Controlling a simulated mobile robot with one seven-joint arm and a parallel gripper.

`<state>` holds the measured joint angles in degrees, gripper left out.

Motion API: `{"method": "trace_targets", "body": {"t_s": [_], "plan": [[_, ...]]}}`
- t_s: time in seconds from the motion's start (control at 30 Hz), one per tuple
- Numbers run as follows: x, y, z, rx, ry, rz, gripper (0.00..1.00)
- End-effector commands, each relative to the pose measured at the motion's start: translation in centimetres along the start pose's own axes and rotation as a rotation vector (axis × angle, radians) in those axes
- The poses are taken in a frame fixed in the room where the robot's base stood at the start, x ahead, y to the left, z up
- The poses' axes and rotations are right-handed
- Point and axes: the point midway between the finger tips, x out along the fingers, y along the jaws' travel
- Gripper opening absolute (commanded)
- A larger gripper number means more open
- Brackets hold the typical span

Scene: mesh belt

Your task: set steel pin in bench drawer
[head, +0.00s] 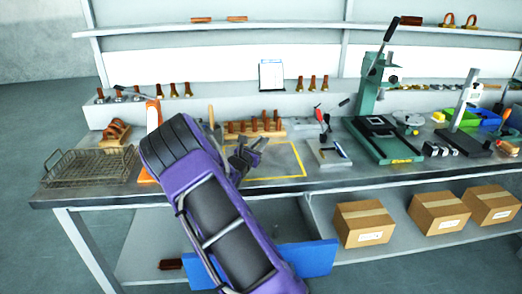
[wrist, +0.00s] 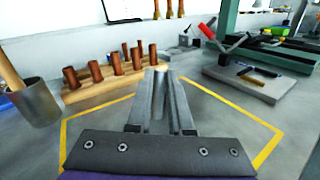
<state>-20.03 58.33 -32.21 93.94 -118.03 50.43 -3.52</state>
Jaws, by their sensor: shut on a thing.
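My gripper (head: 247,154) is above the yellow-outlined area of the bench top, in front of a wooden rack. In the wrist view its two grey fingers (wrist: 159,82) are closed together around a narrow grey piece, the steel pin (wrist: 158,100). The pin is mostly hidden by the fingers, and I cannot make it out in the head view. A blue panel (head: 310,258), which looks like the front of the bench drawer, shows below the bench top. My purple arm hides its middle, and I cannot see inside the drawer.
The wooden rack (wrist: 112,72) holds several copper-brown pegs. A grey cup (wrist: 36,104) stands left of it. A wire basket (head: 88,167) is at the bench's left end. A green press (head: 376,125) stands right. Cardboard boxes (head: 364,222) sit on the lower shelf. The outlined area is clear.

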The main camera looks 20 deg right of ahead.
Motion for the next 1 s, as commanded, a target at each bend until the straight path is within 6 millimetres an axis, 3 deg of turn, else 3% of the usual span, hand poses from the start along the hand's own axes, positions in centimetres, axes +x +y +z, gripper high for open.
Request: {"method": "trace_targets", "body": {"t_s": [0.17, 0.53, 0.57, 0.7, 1.0], "plan": [[0.0, -0.5, -2.6, -0.003, 0.001, -0.001, 0.00], [0.0, -0.5, -3.2, -0.001, 0.000, 0.000, 0.00], [0.0, -0.5, -3.2, -0.001, 0.000, 0.000, 0.20], [0.0, -0.5, -3.0, -0.001, 0.000, 0.000, 0.46], [0.0, -0.5, -3.0, -0.001, 0.000, 0.000, 0.49]]}}
